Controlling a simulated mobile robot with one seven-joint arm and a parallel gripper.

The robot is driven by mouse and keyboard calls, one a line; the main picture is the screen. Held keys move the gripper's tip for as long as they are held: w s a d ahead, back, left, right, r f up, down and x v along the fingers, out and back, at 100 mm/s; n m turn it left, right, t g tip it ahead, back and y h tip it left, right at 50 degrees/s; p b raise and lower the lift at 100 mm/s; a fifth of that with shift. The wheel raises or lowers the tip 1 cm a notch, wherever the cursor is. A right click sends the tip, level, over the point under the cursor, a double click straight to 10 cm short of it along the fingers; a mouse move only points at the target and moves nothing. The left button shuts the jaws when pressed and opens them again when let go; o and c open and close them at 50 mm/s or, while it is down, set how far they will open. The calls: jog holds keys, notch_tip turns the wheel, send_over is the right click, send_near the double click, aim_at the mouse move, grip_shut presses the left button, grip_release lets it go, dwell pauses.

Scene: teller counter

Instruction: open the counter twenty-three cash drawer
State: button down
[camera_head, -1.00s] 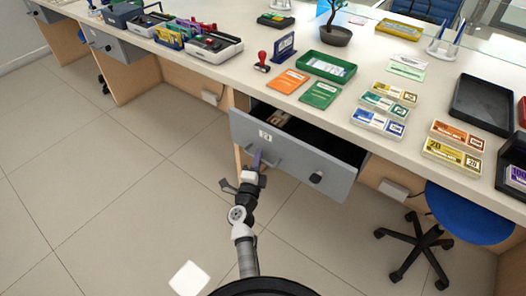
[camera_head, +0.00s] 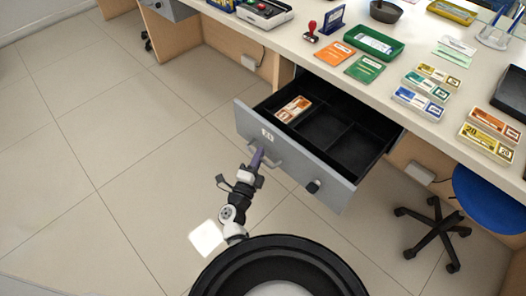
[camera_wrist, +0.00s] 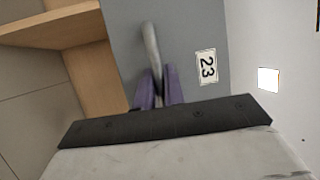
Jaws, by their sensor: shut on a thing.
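The counter twenty-three cash drawer (camera_head: 300,172) is a grey drawer pulled well out from under the counter. Its black inside shows several compartments, with a banded orange-and-white bundle (camera_head: 293,109) in the left one. A label reading 23 (camera_wrist: 206,67) is on its front in the wrist view. The drawer's handle (camera_wrist: 151,47) is a grey bar on the front. My gripper (camera_head: 257,158) is shut on this handle; its purple fingers (camera_wrist: 159,88) sit either side of the bar in the wrist view.
The counter top (camera_head: 300,55) above holds a green tray (camera_head: 373,40), orange and green booklets, a red stamp (camera_head: 311,32) and several note bundles. A blue stool (camera_head: 488,199) stands right of the drawer. The tiled floor at left is clear.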

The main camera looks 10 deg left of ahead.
jog(key=shift+s+a, duration=0.1)
dwell(0.3)
jog(key=c, duration=1.5)
grip_release()
jog(key=shift+s+f, duration=0.1)
jog(key=shift+s, duration=0.05)
